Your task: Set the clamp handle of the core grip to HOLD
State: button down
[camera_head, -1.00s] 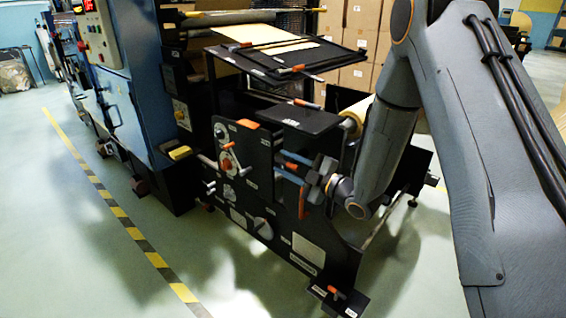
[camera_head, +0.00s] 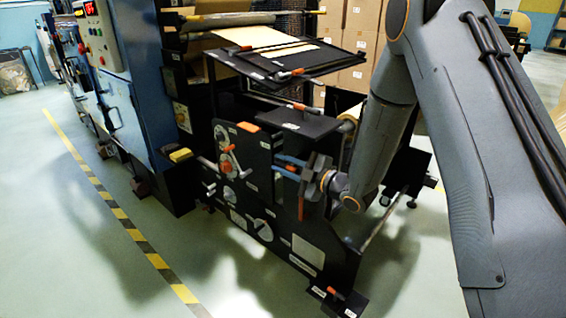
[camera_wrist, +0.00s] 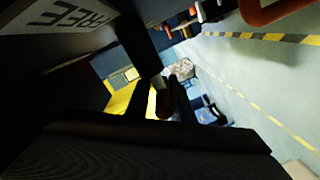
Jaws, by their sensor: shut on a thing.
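My gripper (camera_head: 284,165) is at the upper right of the dark machine side panel in the head view. Its blue fingers are shut on a small reddish-orange handle, taken to be the clamp handle. In the wrist view a dark red handle end (camera_wrist: 165,105) shows between the dark fingers (camera_wrist: 163,98). A plate with the word FREE (camera_wrist: 72,20) is at the upper left of the wrist view. No HOLD mark is readable. My gripper hides most of the handle and its pivot in the head view.
The side panel also carries an orange-centred hand knob (camera_head: 228,165) and a pale dial (camera_head: 264,229). An orange-handled black foot plate (camera_head: 338,299) sits low at the front. Stacked cartons (camera_head: 352,75) stand behind. Floor left of the machine is open, with a yellow-black stripe (camera_head: 120,213).

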jog(key=h+p, duration=0.1)
jog(key=g+p, duration=0.1)
jog(key=shift+s+f+g+h+p, duration=0.3)
jog(key=shift+s+h+p, duration=0.05)
jog(key=shift+h+p, duration=0.05)
jog(key=shift+f+g+h+p, duration=0.25)
jog(key=shift+g+h+p, duration=0.05)
jog(key=shift+h+p, duration=0.15)
jog(key=shift+f, duration=0.2)
jog(key=shift+s, duration=0.1)
jog(key=c, duration=1.7)
grip_release()
jog(key=shift+w+r, duration=0.25)
